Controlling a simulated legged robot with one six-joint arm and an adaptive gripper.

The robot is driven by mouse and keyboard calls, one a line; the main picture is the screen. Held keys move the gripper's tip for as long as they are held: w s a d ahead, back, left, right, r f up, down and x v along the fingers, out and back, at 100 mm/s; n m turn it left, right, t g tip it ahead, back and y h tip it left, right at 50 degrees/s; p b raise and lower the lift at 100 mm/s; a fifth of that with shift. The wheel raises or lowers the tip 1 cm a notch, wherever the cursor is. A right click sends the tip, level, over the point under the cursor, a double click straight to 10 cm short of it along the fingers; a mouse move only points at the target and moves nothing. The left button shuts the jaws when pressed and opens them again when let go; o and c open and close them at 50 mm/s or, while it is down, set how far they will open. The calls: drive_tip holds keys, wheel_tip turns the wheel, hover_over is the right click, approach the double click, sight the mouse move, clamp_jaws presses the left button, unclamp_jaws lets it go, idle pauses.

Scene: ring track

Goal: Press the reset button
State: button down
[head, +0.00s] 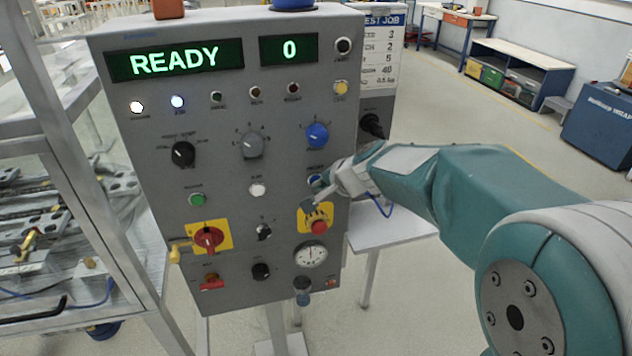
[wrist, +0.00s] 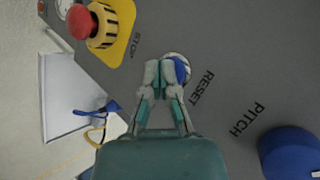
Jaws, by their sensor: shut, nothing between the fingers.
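The reset button (wrist: 182,68) is a blue cap in a pale ring, labelled RESET, in the upper middle of the wrist view. In the head view the blue button (head: 314,179) shows on the right of the grey panel, partly behind my gripper. My gripper (wrist: 163,72) is shut and empty, with its fingertips over the left part of the button. In the head view my gripper (head: 322,189) reaches the panel from the right. I cannot tell whether the fingertips touch the cap.
The grey control panel (head: 225,120) reads READY and 0. A red stop button (head: 319,227) on a yellow plate sits just below; it also shows in the wrist view (wrist: 80,21). A blue pitch knob (head: 317,135) is above. A metal frame stands left.

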drive_tip(key=shift+s+d, duration=0.2)
drive_tip(key=shift+s, duration=0.5)
drive_tip(key=shift+s+d, duration=0.25)
drive_tip(key=shift+s, duration=0.55)
drive_tip(key=shift+s+d, duration=0.2)
drive_tip(key=shift+s, duration=0.6)
drive_tip(key=shift+s+d, duration=0.25)
drive_tip(key=shift+s, duration=0.55)
drive_tip(key=s+d+n+h, duration=0.2)
drive_tip(key=s+d, duration=0.2)
drive_tip(key=s, duration=0.4)
drive_tip(key=s+d+n+g+h, duration=0.1)
drive_tip(key=s+d+n+h, duration=0.1)
drive_tip(key=s+d, duration=0.3)
drive_tip(key=s+d+r+n+g+h, duration=0.1)
drive_tip(key=s+d+n+h, duration=0.1)
drive_tip(key=s, duration=0.8)
drive_tip(key=shift+s+d+n, duration=0.3)
drive_tip(key=shift+d+n, duration=0.6)
drive_tip(key=shift+d, duration=0.35)
